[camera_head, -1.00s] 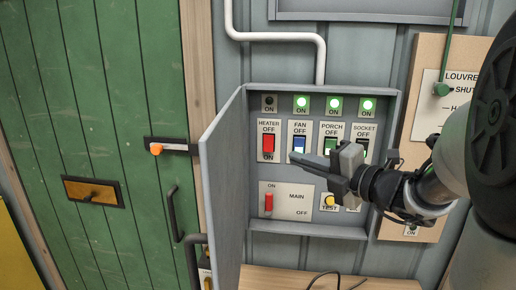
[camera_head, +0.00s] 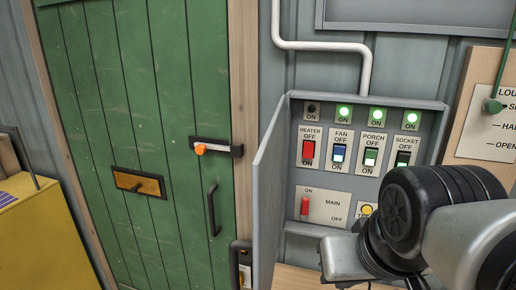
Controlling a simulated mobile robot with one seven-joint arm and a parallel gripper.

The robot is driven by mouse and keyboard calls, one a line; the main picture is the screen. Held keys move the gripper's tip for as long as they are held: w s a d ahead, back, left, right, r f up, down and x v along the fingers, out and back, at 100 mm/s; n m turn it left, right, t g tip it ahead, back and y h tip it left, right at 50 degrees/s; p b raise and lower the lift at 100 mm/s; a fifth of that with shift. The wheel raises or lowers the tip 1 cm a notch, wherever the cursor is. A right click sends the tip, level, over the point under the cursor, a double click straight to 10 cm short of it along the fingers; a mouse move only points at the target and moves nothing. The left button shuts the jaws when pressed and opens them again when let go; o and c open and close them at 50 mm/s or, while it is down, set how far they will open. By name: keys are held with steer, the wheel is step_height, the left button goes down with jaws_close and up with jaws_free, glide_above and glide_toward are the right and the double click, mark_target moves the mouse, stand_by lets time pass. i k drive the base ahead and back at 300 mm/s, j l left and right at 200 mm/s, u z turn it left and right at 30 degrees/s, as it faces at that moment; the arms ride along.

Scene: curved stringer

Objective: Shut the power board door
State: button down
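The power board (camera_head: 385,189) is a grey wall box with its door (camera_head: 268,185) swung open on the left side, standing out from the wall. Inside are a red heater switch (camera_head: 309,150), a blue fan switch (camera_head: 339,153), dark porch and socket switches, and a red main switch (camera_head: 305,207). The heater lamp is dark and the other lamps glow green. My arm covers the lower right of the box. My gripper's fingers do not show; they are hidden or out of frame. Nothing of my arm touches the door in this view.
A green plank door (camera_head: 150,120) with a latch (camera_head: 201,149) and a dark pull handle (camera_head: 213,210) stands to the left. A yellow cabinet (camera_head: 50,240) is at far left. A wooden panel (camera_head: 480,115) with a green pull knob is at right. A ledge lies below the box.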

mark_target(267, 166)
steer(key=j+z, duration=0.25)
steer(key=j, duration=0.15)
steer(key=k+j+z, duration=0.25)
steer(key=j, duration=0.15)
steer(key=j+z, duration=0.1)
steer(key=j, duration=0.35)
steer(key=k, duration=0.45)
